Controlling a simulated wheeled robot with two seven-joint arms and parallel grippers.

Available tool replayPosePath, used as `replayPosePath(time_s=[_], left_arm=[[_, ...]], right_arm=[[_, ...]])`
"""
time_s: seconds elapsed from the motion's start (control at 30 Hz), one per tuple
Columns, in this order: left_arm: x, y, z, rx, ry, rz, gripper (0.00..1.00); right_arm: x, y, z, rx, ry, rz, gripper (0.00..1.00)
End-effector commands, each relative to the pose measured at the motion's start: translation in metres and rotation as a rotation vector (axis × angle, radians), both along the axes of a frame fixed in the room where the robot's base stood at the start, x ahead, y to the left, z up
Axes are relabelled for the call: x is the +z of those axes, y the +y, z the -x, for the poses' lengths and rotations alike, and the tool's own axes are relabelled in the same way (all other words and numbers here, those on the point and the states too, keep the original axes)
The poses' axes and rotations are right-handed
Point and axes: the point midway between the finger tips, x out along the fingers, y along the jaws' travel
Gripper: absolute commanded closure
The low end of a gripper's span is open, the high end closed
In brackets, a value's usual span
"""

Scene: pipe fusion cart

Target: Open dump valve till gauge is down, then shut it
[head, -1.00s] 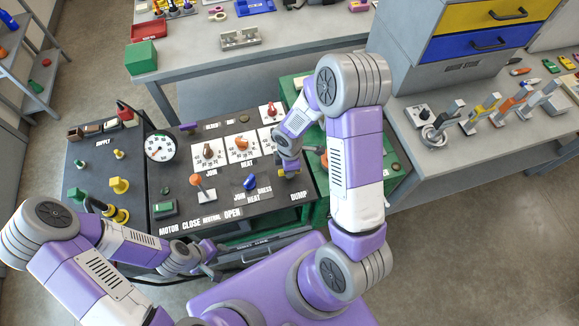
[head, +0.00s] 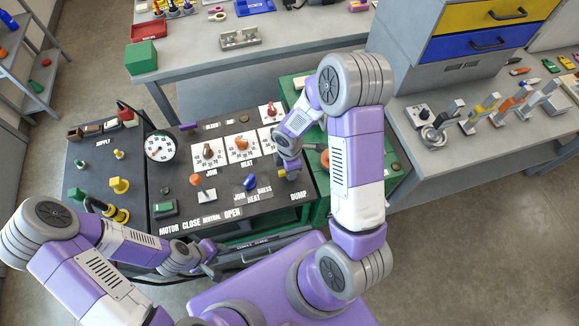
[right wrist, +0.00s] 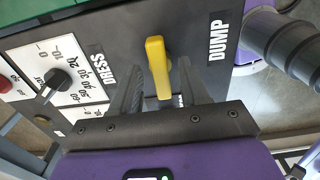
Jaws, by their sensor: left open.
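The dump valve's yellow lever (right wrist: 157,66) stands beside the DUMP label (right wrist: 217,40) in the right wrist view. My right gripper (right wrist: 160,80) has one dark finger on each side of the lever, with a gap visible on both sides. In the head view this gripper (head: 289,170) is at the panel's right end and mostly hides the lever. The round white gauge (head: 159,146) stands at the panel's left; its needle is too small to read surely. My left gripper (head: 211,262) is open and empty at the panel's front edge.
The panel (head: 215,200) carries an orange-topped lever (head: 195,181), a blue knob (head: 250,182) and several dials close to my right gripper. A yellow knob (head: 119,185) is on the supply unit at left. Workbenches stand behind and at right.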

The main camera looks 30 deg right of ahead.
Motion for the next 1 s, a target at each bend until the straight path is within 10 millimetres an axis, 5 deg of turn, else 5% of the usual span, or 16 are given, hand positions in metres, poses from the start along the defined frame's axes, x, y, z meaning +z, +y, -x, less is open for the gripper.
replayPosePath(time_s=[0.27,0.7,1.0], left_arm=[[0.001,0.000,0.000,0.000,0.000,0.000,0.57],[0.016,0.000,0.000,0.000,0.000,0.000,0.57],[0.017,0.000,0.000,0.000,0.000,0.000,0.57]], right_arm=[[0.002,0.000,0.000,-0.002,-0.001,-0.001,0.55],[0.066,0.000,-0.001,-0.002,-0.002,-0.001,0.55],[0.076,0.000,0.000,-0.001,0.001,0.000,0.55]])
